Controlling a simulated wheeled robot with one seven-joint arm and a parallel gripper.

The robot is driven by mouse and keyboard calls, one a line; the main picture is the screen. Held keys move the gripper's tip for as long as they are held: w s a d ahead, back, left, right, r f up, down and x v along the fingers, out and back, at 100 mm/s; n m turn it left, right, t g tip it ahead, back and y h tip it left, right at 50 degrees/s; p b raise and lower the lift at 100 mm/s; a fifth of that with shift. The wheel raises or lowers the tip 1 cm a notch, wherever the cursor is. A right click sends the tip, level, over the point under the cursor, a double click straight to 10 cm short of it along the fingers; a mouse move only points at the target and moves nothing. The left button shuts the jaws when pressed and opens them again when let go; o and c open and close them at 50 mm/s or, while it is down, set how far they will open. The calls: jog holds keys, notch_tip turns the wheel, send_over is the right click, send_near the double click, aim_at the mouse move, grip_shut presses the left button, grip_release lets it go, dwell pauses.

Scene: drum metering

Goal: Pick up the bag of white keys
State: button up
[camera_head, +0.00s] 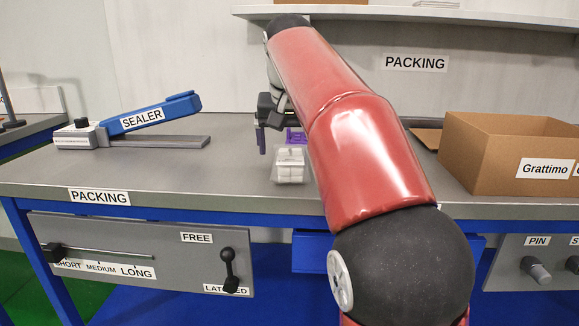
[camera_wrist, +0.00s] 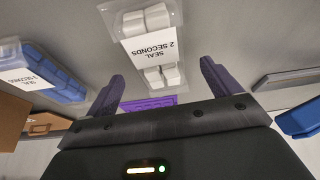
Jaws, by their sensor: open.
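The bag of white keys (camera_head: 290,165) is a clear pack of white blocks lying on the grey bench top. In the wrist view the bag (camera_wrist: 152,20) carries a label reading "SEAL 2 SECONDS". My gripper (camera_wrist: 162,71) is open, with its two purple fingers apart and nothing held between them. The lower end of the bag shows between the fingertips, apart from both fingers as far as I can tell. In the head view one purple finger (camera_head: 262,141) hangs left of the bag and the rest of the gripper is partly hidden by my arm.
A purple item (camera_wrist: 150,103) lies just beyond the white bag. A blue bag (camera_wrist: 45,78) lies to the side in the wrist view. The blue-armed sealer (camera_head: 150,115) stands on the left and a cardboard box (camera_head: 485,155) on the right. A shelf (camera_head: 450,15) hangs above.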

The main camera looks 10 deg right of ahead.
aim_at(290, 155)
jog(key=x, duration=0.4)
jog(key=shift+f+b, duration=0.1)
jog(key=shift+b, duration=0.3)
jog(key=c, duration=1.2)
